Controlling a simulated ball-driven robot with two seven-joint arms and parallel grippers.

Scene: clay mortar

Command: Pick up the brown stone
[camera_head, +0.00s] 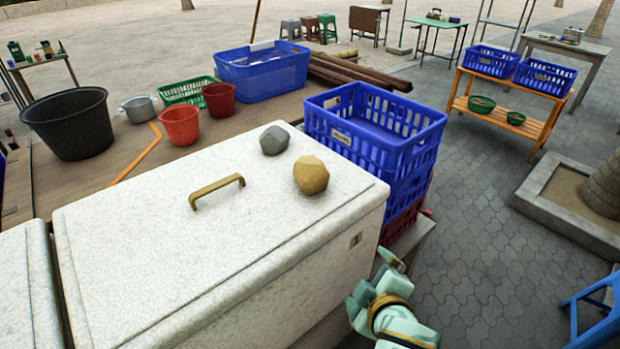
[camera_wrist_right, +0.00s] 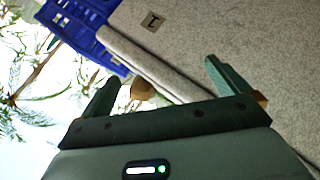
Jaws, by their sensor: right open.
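The brown stone (camera_head: 311,175) rests on the white lid of the cooler box (camera_head: 130,240), near its back right corner. A grey stone (camera_head: 274,140) lies just behind and left of it. My right gripper (camera_head: 376,279) is at the right of the cooler's front side, lower than the lid and apart from the brown stone. In the right wrist view its two fingers (camera_wrist_right: 166,78) are spread with nothing between them. A small part of the brown stone (camera_wrist_right: 142,89) shows there beyond the cooler's edge. My left gripper is not in view.
A brass-coloured handle (camera_head: 216,190) stands up from the lid left of the brown stone. Stacked blue crates (camera_head: 376,130) stand close behind the cooler's right end. Red buckets (camera_head: 180,124) and a black tub (camera_head: 70,125) are further back left. Open paving lies to the right.

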